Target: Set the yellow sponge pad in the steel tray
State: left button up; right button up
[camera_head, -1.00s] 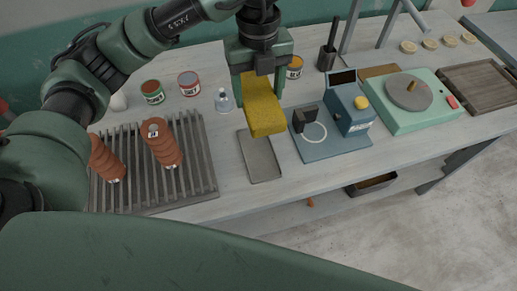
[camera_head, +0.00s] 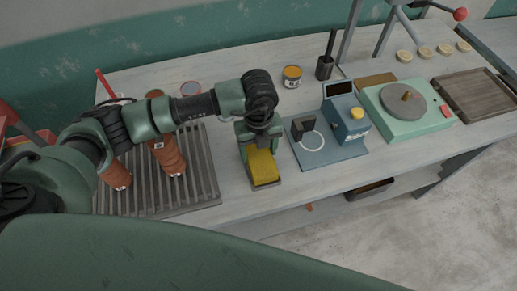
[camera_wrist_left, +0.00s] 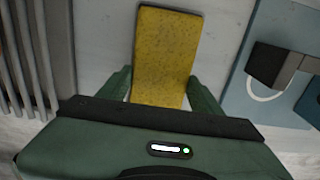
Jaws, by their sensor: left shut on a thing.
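The yellow sponge pad (camera_head: 264,169) is held flat between the fingers of my left gripper (camera_head: 261,152). My left gripper is shut on it from above, and the pad's front part sticks out toward the near side. In the left wrist view, the pad (camera_wrist_left: 168,50) reaches forward between the two green fingers. My right gripper is not in view.
A blue scale (camera_head: 347,116) stands close on the right, with a mint-green wheel unit (camera_head: 408,106) beyond.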

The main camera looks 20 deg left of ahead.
pick_arm(q)
jog(key=shift+f, duration=0.5)
jog(key=shift+f, duration=0.1)
jog(key=o, duration=1.6)
jog(key=shift+c, duration=0.2)
